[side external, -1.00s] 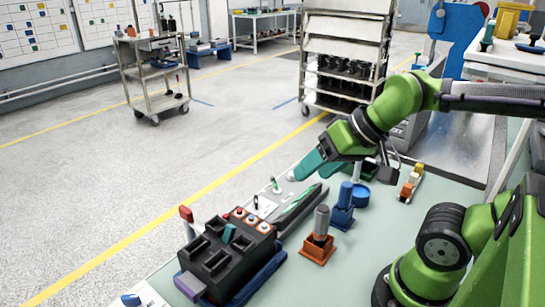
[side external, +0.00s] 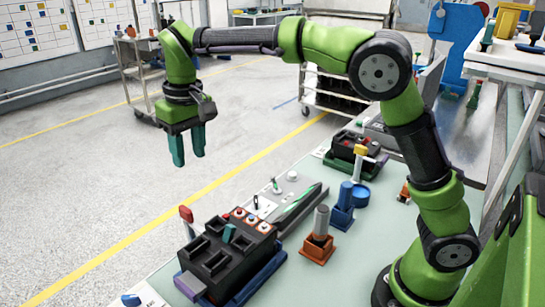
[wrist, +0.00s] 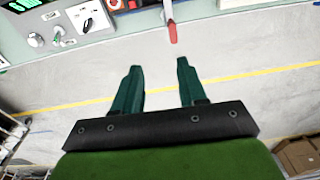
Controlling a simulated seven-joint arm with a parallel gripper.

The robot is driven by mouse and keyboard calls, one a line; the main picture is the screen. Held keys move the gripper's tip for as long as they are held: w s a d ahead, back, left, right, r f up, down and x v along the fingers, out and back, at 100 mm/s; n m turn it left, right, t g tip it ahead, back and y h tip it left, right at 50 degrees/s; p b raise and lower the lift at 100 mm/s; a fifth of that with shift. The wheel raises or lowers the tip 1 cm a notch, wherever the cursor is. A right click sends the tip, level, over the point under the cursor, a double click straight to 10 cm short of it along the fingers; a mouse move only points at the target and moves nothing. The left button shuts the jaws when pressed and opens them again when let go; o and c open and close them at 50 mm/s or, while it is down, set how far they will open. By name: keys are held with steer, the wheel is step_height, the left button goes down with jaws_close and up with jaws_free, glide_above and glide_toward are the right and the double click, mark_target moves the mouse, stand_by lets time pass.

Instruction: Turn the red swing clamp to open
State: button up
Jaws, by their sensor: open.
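The red swing clamp (side external: 186,214) stands upright at the left edge of the black breaker block (side external: 225,252), near the bench's far edge. In the wrist view the clamp's red end (wrist: 172,32) shows at top centre, beyond the fingertips and a little right of midway between them. My gripper (side external: 188,161) has two teal fingers pointing down, spread apart and empty. It hangs above the level of the clamp, apart from it and out past the bench edge. The floor lies behind the fingers (wrist: 158,66) in the wrist view.
A grey tester with a green strip (side external: 297,207) lies right of the breaker block. An orange holder (side external: 318,248) and a blue holder (side external: 343,212) stand in front of it. Another black unit (side external: 355,148) sits farther back. The air around my gripper is clear.

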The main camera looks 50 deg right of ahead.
mark_target(186, 209)
step_height(186, 209, up, 3)
steer(key=a, duration=0.3)
steer(key=shift+g, duration=0.4)
steer(key=f, duration=1.6)
steer(key=shift+w+f, duration=0.4)
jaws_close()
